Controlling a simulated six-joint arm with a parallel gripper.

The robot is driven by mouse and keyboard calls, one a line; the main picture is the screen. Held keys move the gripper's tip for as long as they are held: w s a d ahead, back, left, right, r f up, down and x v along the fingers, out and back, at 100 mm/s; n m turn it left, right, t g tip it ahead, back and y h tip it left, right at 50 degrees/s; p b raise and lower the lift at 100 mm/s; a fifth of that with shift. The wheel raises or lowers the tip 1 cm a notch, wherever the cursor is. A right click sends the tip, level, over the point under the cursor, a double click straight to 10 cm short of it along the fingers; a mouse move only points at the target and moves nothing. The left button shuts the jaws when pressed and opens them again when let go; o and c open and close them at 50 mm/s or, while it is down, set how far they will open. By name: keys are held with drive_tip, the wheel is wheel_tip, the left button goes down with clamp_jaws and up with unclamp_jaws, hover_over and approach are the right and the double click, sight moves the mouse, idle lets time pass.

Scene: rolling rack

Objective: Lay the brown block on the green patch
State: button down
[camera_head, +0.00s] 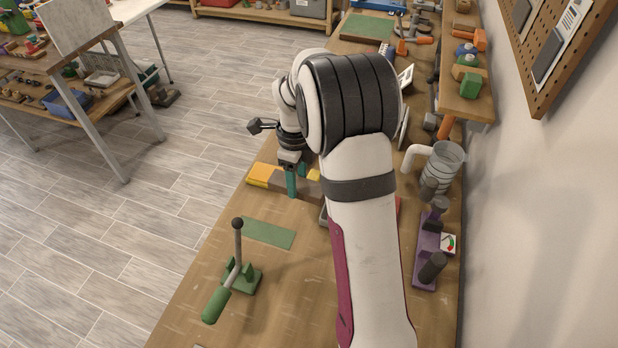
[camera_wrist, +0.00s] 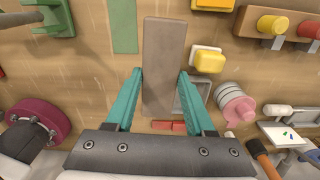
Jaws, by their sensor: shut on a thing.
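The brown block (camera_wrist: 163,60) is a long, flat bar in the wrist view. My gripper (camera_wrist: 160,74) is shut on it, with a teal finger against each long side. In the head view my gripper (camera_head: 291,190) points down, and the block (camera_head: 306,188) shows beside the teal finger, partly hidden by my arm. The green patch (camera_head: 266,233) is a bare flat rectangle on the bench, nearer the camera than the gripper. In the wrist view part of the patch (camera_wrist: 124,25) shows at the upper left of the block, apart from it.
A green toggle clamp (camera_head: 237,275) with an upright lever stands near the patch. A yellow piece (camera_head: 262,173) lies by the gripper. A grey tray (camera_wrist: 204,88) is close to the block in the wrist view.

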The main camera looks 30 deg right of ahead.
drive_tip(key=w+a+f, duration=0.1)
drive_tip(key=w+a, duration=0.1)
drive_tip(key=a, duration=1.1)
drive_tip(key=shift+w+f+n, duration=0.25)
drive_tip(key=shift+w+n, duration=0.05)
drive_tip(key=shift+d+f, duration=0.1)
drive_tip(key=shift+f, duration=3.8)
drive_tip(key=shift+f, duration=0.55)
drive_tip(key=shift+c, duration=0.9)
unclamp_jaws()
